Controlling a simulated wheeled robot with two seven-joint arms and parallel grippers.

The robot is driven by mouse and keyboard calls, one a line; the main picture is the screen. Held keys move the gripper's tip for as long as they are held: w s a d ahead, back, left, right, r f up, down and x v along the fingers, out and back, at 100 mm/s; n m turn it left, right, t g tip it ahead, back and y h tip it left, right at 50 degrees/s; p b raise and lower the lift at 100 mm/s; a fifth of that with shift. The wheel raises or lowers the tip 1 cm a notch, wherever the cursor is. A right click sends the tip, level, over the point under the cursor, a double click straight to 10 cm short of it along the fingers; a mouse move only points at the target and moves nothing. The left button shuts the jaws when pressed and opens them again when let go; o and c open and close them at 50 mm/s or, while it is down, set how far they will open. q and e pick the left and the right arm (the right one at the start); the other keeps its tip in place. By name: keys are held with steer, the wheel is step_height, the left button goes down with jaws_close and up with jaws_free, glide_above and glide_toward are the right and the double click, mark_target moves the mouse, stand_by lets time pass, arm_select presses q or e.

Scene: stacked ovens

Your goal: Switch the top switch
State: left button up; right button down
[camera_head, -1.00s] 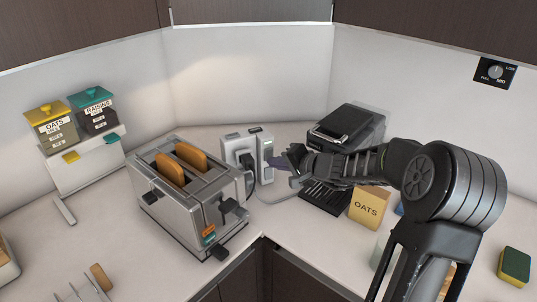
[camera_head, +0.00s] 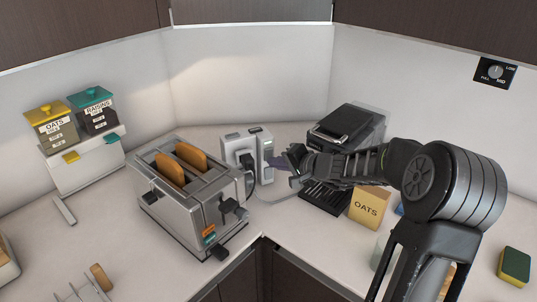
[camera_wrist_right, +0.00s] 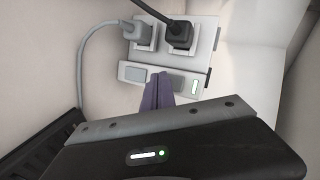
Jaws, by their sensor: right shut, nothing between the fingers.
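A white power outlet box (camera_head: 232,146) stands on the counter beside the toaster. In the right wrist view, the outlet box (camera_wrist_right: 211,42) has a grey plug and a black plug in its sockets. Its switch panel (camera_wrist_right: 128,85) carries a grey switch (camera_wrist_right: 135,74) at the left and a small lit light (camera_wrist_right: 194,88) at the right. My right gripper (camera_head: 280,163) is shut and empty, at the box's right side. Its purple fingertips (camera_wrist_right: 158,88) overlap the middle of the panel and hide part of it; I cannot tell whether they touch. My left gripper is not in view.
A steel toaster (camera_head: 190,212) with two bread slices stands left of the box. A grey cable (camera_wrist_right: 85,60) runs from the grey plug.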

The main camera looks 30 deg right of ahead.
steer(key=shift+w, duration=0.15)
stand_by(0.4)
steer(key=shift+w+b, duration=0.25)
steer(key=shift+b, duration=0.05)
steer(key=shift+w+r, duration=0.1)
steer(key=shift+r, duration=0.1)
stand_by(0.5)
steer(key=shift+s+f+b, duration=0.2)
steer(key=shift+f+b, duration=0.15)
steer(key=shift+b, duration=0.4)
steer(key=shift+s+r, duration=0.1)
steer(key=shift+s, duration=0.05)
steer(key=shift+s, duration=0.1)
